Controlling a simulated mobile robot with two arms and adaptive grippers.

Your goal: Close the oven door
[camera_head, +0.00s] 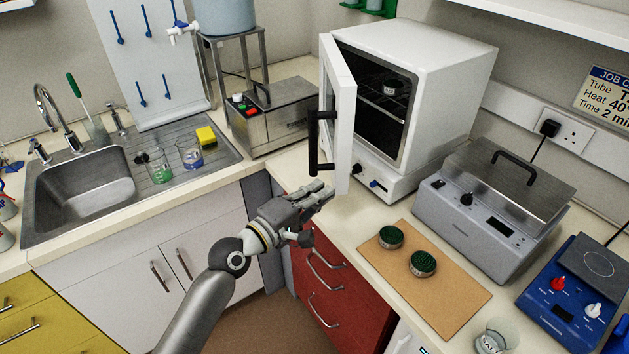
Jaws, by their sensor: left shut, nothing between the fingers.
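The white oven (445,58) stands on the counter at the back, and its dark inside with wire shelves shows. A small dark-topped container (393,88) sits on a shelf inside. The oven door (344,100) is open, swung out toward me, with a black handle (313,142) on its outer face. My left gripper (328,191) is shut and empty. It is just below the door's lower edge and handle in the picture, above the counter's front edge; I cannot tell whether it touches the door.
A tan board (455,297) with two green-topped dishes lies in front of the oven. A grey water bath (497,200) stands to its right, a steel bath (275,117) to its left.

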